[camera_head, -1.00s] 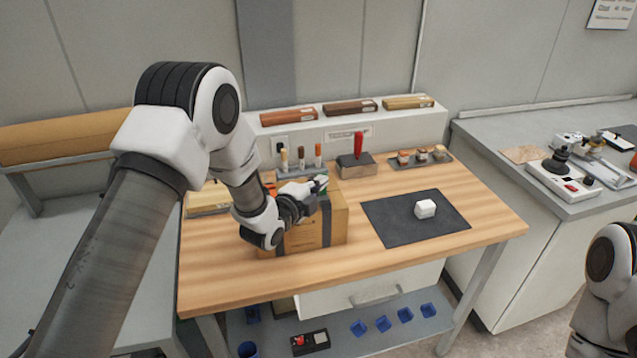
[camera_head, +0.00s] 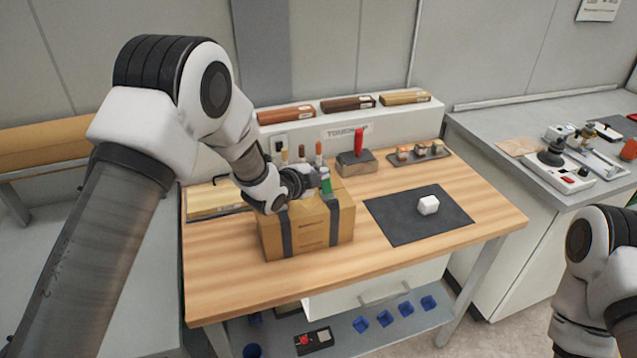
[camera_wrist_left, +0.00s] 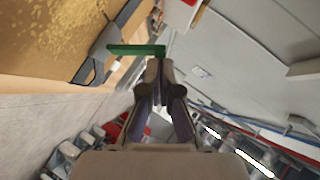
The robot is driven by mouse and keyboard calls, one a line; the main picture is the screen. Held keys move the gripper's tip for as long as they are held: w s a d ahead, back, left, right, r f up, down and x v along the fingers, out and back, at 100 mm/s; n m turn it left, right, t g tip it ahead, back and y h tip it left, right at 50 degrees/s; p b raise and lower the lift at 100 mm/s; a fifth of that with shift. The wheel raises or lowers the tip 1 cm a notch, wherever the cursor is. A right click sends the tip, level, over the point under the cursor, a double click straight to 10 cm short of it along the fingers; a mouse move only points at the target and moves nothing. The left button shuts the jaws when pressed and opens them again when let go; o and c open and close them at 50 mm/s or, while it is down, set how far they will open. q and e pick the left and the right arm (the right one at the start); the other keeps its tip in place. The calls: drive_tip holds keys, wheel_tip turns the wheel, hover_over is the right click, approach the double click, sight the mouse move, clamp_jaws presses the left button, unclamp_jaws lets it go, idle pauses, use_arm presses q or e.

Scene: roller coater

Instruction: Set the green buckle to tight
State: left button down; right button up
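A brown box (camera_head: 310,236) with dark straps stands on the wooden table; it also shows in the left wrist view (camera_wrist_left: 50,35). The green buckle (camera_head: 327,185) is on top of the box near its right strap. In the left wrist view the green buckle (camera_wrist_left: 135,49) is a flat bar beside a dark strap. My left gripper (camera_head: 318,178) is at the buckle, over the box top. Its fingertips (camera_wrist_left: 159,65) meet just below the bar's right end; I cannot tell whether they touch it. My right gripper is out of view; only its arm shows at right.
A red-handled tool (camera_head: 358,150) and a tray of small jars (camera_head: 420,153) stand behind. The table's front right is clear.

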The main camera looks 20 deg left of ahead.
use_arm(q)
drive_tip(key=shift+w+f, duration=0.1)
drive_tip(key=shift+w, duration=0.35)
drive_tip(key=shift+w+a+g, duration=0.1)
drive_tip(key=shift+w+g, duration=0.2)
drive_tip(key=shift+g, duration=0.1)
drive_tip(key=shift+w+a+f+n+b, duration=0.15)
drive_tip(key=shift+w+a+n+b, duration=0.05)
drive_tip(key=shift+n+b, duration=0.2)
drive_tip(key=shift+w+a+f, duration=0.3)
drive_tip(key=shift+w+a, duration=0.15)
drive_tip(key=shift+d, duration=0.15)
drive_tip(key=shift+b, duration=0.3)
drive_tip(key=shift+s+d+f+b, duration=0.3)
drive_tip(key=shift+s+f+b, duration=0.05)
drive_tip(key=shift+s+b, duration=0.3)
drive_tip(key=shift+d, duration=0.1)
drive_tip(key=shift+r, duration=0.15)
